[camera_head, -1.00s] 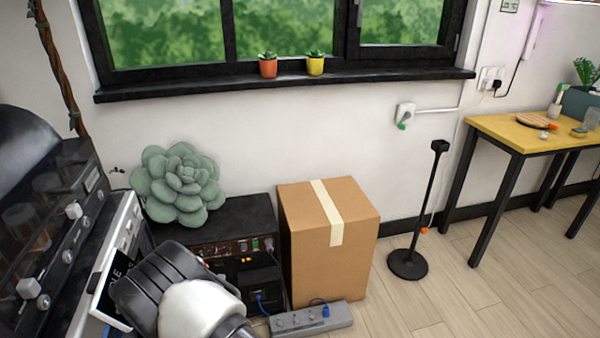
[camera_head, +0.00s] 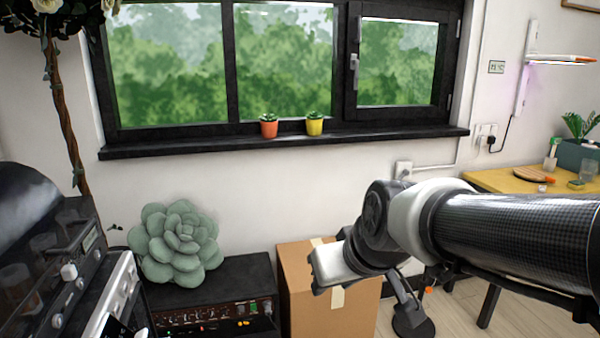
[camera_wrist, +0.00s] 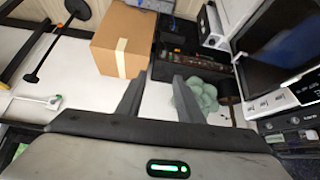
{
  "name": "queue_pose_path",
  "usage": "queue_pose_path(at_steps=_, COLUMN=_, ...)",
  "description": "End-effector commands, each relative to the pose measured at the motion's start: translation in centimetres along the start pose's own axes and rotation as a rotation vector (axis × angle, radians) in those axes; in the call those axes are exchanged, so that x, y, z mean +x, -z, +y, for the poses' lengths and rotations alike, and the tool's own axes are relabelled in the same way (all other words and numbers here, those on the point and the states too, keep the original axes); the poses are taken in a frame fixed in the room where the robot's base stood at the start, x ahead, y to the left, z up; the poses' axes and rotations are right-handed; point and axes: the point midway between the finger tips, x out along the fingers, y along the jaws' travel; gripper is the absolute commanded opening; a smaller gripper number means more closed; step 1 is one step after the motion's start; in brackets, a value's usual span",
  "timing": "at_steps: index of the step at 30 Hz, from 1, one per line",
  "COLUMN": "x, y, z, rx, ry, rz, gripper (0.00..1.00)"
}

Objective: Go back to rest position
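My arm comes in from the right of the head view, and its wrist end hangs in front of the cardboard box (camera_head: 300,296). The fingers cannot be made out there. In the wrist view my gripper (camera_wrist: 160,80) shows two dark fingers, spread apart, with nothing between them. Beyond the fingers lie the white wall, the cardboard box (camera_wrist: 112,42) and the pale green succulent cushion (camera_wrist: 197,97), all apart from the fingers.
A black amplifier-like unit (camera_head: 225,285) stands beside the box. An oven-like machine (camera_head: 75,265) is at left. A black stand (camera_head: 412,322) is partly hidden behind my arm. A yellow-topped table (camera_head: 500,180) stands at right. Two small pots sit on the window sill (camera_head: 200,148).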

Motion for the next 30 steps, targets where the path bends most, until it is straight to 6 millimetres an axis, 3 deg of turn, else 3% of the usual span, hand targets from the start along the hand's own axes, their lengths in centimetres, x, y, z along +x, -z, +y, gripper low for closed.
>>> queue_pose_path(at_steps=3, x=-3.4, y=-3.5, z=1.6, rx=0.082, ry=-0.045, rz=-0.038, gripper=0.34)
queue_pose_path(at_steps=13, x=-9.2, y=-12.1, z=4.1, rx=0.277, ry=-0.181, rz=-0.135, gripper=0.34)
queue_pose_path(at_steps=15, x=-11.2, y=-10.0, z=4.0, rx=0.268, ry=-0.172, rz=-0.137, gripper=0.34)
queue_pose_path(at_steps=23, x=-16.0, y=-6.4, z=3.9, rx=0.266, ry=-0.169, rz=-0.136, gripper=0.34)
queue_pose_path(at_steps=30, x=-23.2, y=-1.1, z=3.9, rx=0.265, ry=-0.169, rz=-0.135, gripper=0.34)
